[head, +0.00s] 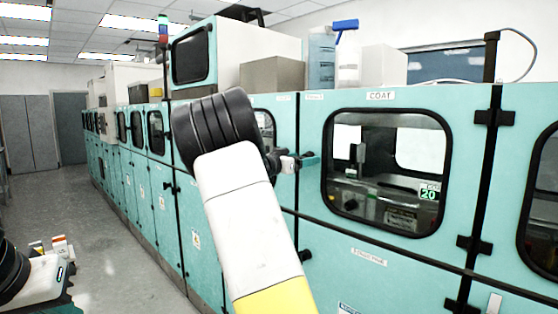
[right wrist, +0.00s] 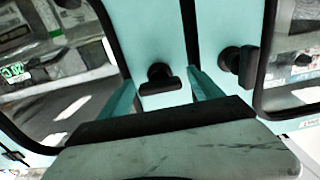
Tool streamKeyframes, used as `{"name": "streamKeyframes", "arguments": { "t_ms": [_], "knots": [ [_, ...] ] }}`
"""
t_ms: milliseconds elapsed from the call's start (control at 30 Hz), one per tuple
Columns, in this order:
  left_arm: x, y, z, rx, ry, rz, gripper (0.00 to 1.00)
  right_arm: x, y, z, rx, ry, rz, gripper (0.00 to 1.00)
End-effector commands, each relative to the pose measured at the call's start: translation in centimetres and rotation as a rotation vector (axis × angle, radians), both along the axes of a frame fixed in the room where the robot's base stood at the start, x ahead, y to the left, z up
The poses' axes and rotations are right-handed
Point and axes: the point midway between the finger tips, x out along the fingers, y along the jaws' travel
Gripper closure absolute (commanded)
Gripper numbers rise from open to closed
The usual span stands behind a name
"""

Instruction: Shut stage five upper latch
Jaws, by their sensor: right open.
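My right gripper (head: 300,163) reaches the teal cabinet front at the left edge of the door marked COAT (head: 470,97). In the right wrist view its two teal fingers (right wrist: 162,95) are spread apart. A black latch knob (right wrist: 160,78) with a crosswise bar sits between the fingertips, with a visible gap on each side. A second black latch (right wrist: 240,62), its bar turned the other way, sits across the dark door seam, outside the fingers. My left gripper is not in view.
The COAT door has a dark-framed window (head: 388,170) with a green 20 sign (head: 429,191). Black hinges (head: 494,117) line its right side. A spray bottle (head: 347,55) stands on top. Open floor (head: 110,240) lies along the cabinets at left.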

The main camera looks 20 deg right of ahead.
Motion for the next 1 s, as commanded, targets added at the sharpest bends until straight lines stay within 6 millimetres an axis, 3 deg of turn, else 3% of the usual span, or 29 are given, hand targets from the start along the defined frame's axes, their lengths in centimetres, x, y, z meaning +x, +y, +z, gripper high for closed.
{"name": "streamKeyframes", "arguments": {
  "t_ms": [167, 500, 1000],
  "knots": [
    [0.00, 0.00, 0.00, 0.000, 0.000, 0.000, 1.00, 0.01, 0.01, 0.00, 0.000, 0.000, 0.000, 0.25],
    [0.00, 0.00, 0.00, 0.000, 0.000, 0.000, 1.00, 0.00, 0.03, -0.01, 0.000, 0.000, 0.000, 0.88],
    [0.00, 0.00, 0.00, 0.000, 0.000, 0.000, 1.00, -0.02, 0.02, -0.01, -0.058, 0.142, 0.000, 0.88]
  ]
}}
